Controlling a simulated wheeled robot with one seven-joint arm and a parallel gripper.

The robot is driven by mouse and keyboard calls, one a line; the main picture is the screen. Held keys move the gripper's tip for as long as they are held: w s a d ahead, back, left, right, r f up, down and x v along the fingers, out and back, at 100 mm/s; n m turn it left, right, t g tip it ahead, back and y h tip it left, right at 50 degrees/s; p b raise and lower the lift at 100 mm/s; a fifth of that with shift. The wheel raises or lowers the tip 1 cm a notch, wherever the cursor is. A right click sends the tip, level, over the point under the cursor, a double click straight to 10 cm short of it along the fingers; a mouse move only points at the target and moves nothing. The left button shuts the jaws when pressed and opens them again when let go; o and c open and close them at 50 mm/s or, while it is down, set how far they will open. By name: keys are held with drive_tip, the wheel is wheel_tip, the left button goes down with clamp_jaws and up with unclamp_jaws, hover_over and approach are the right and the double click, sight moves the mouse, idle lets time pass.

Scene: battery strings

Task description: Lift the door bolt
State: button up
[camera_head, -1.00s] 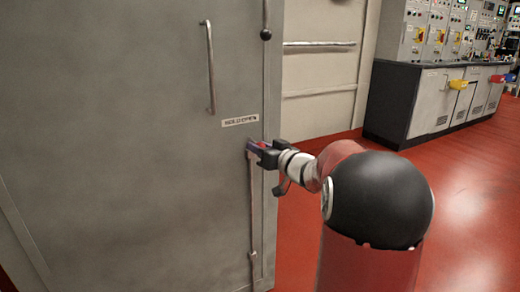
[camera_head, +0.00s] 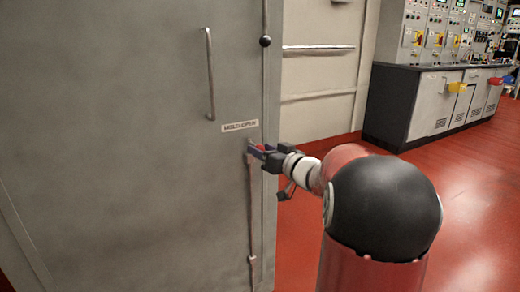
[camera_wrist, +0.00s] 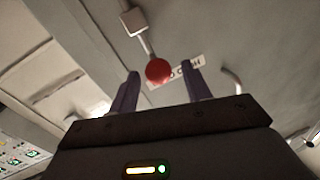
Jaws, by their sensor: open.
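The door bolt (camera_head: 252,205) is a thin upright rod on the lower right part of the grey door (camera_head: 130,150), by its right edge. In the wrist view, a round red knob (camera_wrist: 158,71) sits on a short rod with a pale square block (camera_wrist: 134,20). My gripper (camera_head: 258,151) is at the upper end of the bolt, under the door's label. Its two dark fingers (camera_wrist: 161,80) are open, with the red knob showing between their tips. I cannot tell whether either finger touches the knob. The gripper partly hides the bolt's top in the head view.
A vertical handle (camera_head: 210,75) and a label plate (camera_head: 239,126) are on the door above the bolt. A black knob (camera_head: 265,41) is higher up at the door edge. Control cabinets (camera_head: 425,100) stand at the back right. The red floor (camera_head: 480,200) is clear.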

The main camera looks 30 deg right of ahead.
drive_tip(key=v, duration=0.6)
drive_tip(key=shift+r, duration=0.1)
drive_tip(key=s+a+f+g+h, duration=0.1)
drive_tip(key=s+a+f+g, duration=0.2)
drive_tip(key=s+a, duration=0.3)
drive_tip(key=s+a+f+g+h, duration=0.1)
drive_tip(key=s+a+f+g, duration=0.3)
drive_tip(key=s+a, duration=0.3)
drive_tip(key=s+a+f+g+h, duration=0.2)
drive_tip(key=s+a+f+g, duration=0.2)
drive_tip(key=s, duration=0.9)
drive_tip(key=a+g, duration=0.1)
drive_tip(key=a, duration=0.2)
